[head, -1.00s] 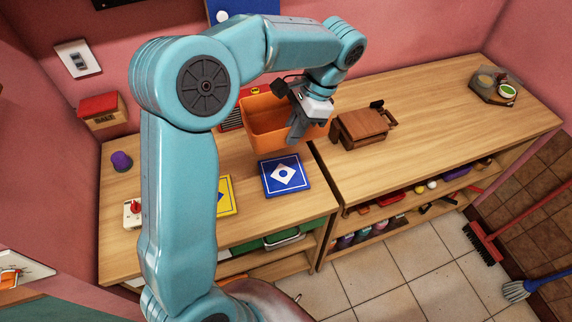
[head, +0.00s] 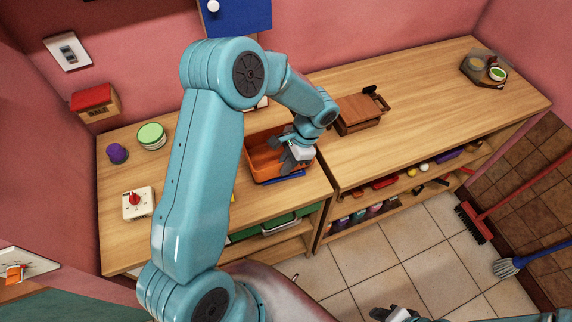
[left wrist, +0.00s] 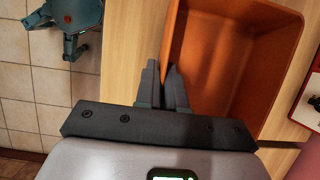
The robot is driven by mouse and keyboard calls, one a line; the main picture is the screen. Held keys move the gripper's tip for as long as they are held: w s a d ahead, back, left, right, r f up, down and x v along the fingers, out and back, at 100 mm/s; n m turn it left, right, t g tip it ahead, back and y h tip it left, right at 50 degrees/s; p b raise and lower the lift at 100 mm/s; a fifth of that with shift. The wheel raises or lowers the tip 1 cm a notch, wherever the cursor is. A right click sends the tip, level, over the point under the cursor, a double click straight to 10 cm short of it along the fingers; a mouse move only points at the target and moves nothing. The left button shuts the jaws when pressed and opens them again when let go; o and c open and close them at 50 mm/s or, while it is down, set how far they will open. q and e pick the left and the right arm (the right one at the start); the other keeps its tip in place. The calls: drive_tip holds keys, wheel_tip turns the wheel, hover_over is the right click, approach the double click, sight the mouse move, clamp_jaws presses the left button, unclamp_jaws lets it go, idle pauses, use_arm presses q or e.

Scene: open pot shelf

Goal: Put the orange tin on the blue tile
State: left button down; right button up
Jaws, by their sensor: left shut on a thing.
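The orange tin (head: 262,164) is a deep, open-topped box. In the head view it is over the blue tile (head: 291,178) and hides most of it; only a blue strip shows along the tin's front right edge. My left gripper (head: 291,160) is shut on the tin's wall at its right side. In the left wrist view the fingers (left wrist: 163,82) pinch the near wall of the tin (left wrist: 240,60), which looks empty. I cannot tell whether the tin touches the tile. Part of my right gripper (head: 396,314) shows at the bottom edge; its jaws are unclear.
A brown wooden box (head: 358,114) stands to the right of the tin. A white timer with a red knob (head: 137,203), a purple item (head: 117,153) and a green-topped round container (head: 151,136) stand at the left. My left arm hides most of a yellow tile (head: 233,197).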

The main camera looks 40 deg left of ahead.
use_arm(q)
drive_tip(key=shift+a+f, duration=0.15)
drive_tip(key=shift+f, duration=0.7)
drive_tip(key=shift+w, duration=0.1)
drive_tip(key=shift+f, duration=0.15)
drive_tip(key=c, duration=1.2)
unclamp_jaws()
drive_tip(key=shift+c, duration=0.2)
